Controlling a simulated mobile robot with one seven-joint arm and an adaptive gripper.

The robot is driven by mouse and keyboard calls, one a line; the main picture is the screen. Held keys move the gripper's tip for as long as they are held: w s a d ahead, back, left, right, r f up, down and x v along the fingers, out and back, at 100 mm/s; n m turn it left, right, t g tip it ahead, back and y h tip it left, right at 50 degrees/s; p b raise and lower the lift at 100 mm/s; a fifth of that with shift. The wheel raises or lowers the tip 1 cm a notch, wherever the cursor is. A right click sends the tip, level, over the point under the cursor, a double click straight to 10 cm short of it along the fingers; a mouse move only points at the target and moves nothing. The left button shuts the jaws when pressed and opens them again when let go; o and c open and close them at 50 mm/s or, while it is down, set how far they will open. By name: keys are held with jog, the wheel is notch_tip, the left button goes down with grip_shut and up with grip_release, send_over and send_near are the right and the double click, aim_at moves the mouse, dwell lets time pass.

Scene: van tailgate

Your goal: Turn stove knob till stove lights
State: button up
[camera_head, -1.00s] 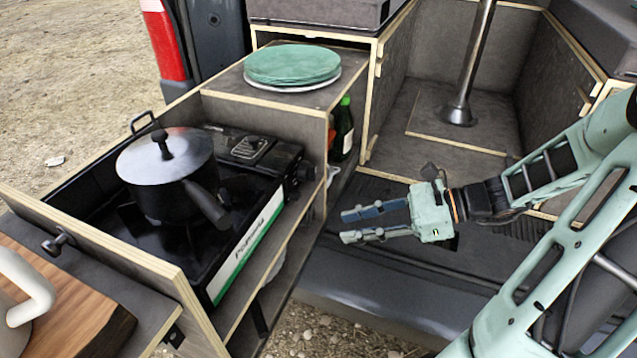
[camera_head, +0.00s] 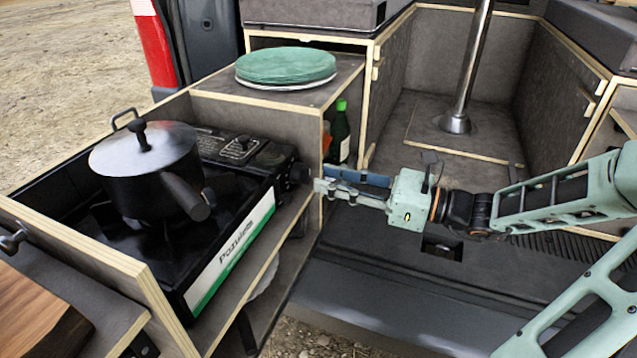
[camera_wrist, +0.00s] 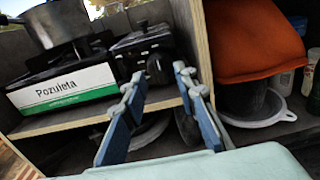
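The black camping stove (camera_head: 235,240) with a white and green side panel sits in a wooden pull-out box. Its dark round knob (camera_head: 299,173) is at the end facing my arm. My gripper (camera_head: 322,180) points left at the knob, its fingertips very close to it. In the wrist view the knob (camera_wrist: 159,68) lies between the two blue-grey fingers of my open gripper (camera_wrist: 159,77). I cannot tell whether the fingertips touch or straddle it. A lidded black pot (camera_head: 150,175) stands on the stove. No flame is visible; the pot hides much of the burner.
A wooden partition (camera_wrist: 198,50) rises just right of the knob. An orange object (camera_wrist: 252,40) and a pale funnel-like item (camera_wrist: 258,112) lie beyond it. A green bottle (camera_head: 340,132) stands in the niche behind my gripper. Green plates (camera_head: 286,66) sit on top.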

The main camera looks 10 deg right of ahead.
aim_at(310, 175)
jog(key=shift+b+x, duration=0.35)
jog(key=shift+x, duration=1.2)
jog(key=shift+c, duration=0.3)
grip_shut()
